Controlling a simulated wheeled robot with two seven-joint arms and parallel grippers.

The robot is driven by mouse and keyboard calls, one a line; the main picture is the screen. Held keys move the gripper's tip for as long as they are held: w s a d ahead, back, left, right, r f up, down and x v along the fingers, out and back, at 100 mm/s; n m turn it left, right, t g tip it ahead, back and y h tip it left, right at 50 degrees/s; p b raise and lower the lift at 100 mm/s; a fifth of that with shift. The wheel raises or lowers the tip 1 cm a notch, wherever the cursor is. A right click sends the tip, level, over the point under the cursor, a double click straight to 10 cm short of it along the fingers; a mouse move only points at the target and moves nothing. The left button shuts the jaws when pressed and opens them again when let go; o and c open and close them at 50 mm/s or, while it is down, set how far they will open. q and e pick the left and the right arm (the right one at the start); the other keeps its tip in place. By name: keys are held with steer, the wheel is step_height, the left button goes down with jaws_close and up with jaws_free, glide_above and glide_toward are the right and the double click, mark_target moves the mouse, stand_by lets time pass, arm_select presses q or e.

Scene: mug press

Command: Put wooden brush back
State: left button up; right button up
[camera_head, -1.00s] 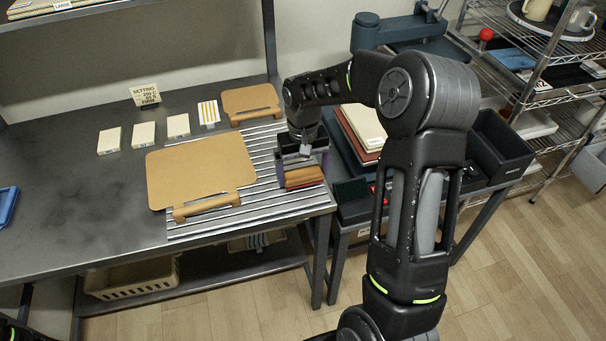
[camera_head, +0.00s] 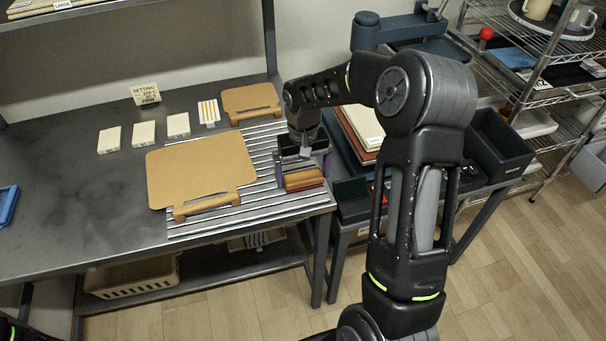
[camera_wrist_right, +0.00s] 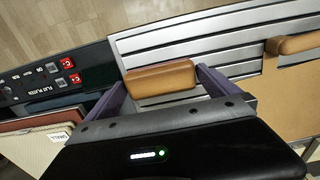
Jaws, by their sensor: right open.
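The wooden brush (camera_head: 304,180), a brown block with a darker red lower part, rests on the striped metal surface (camera_head: 288,207) near the table's right edge. It also shows in the right wrist view (camera_wrist_right: 160,79), lying across the gap between the fingers. My right gripper (camera_head: 301,167) is open, with one purple finger toward each end of the brush. In the right wrist view the gripper (camera_wrist_right: 163,80) shows both fingers spread, with no clear contact with the brush. The brush's underside is hidden. My left gripper is out of view.
A large tan board (camera_head: 200,165) with a rolled handle lies left of the brush; a smaller one (camera_head: 250,101) lies behind. Several small pale blocks (camera_head: 143,134) stand further left. A dark side table with a control panel (camera_wrist_right: 55,78) adjoins on the right. The table's left part is mostly clear.

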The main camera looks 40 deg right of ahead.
mark_target(303, 176)
step_height(303, 176, up, 12)
steer(key=shift+f+b, duration=0.25)
steer(key=shift+b, duration=0.1)
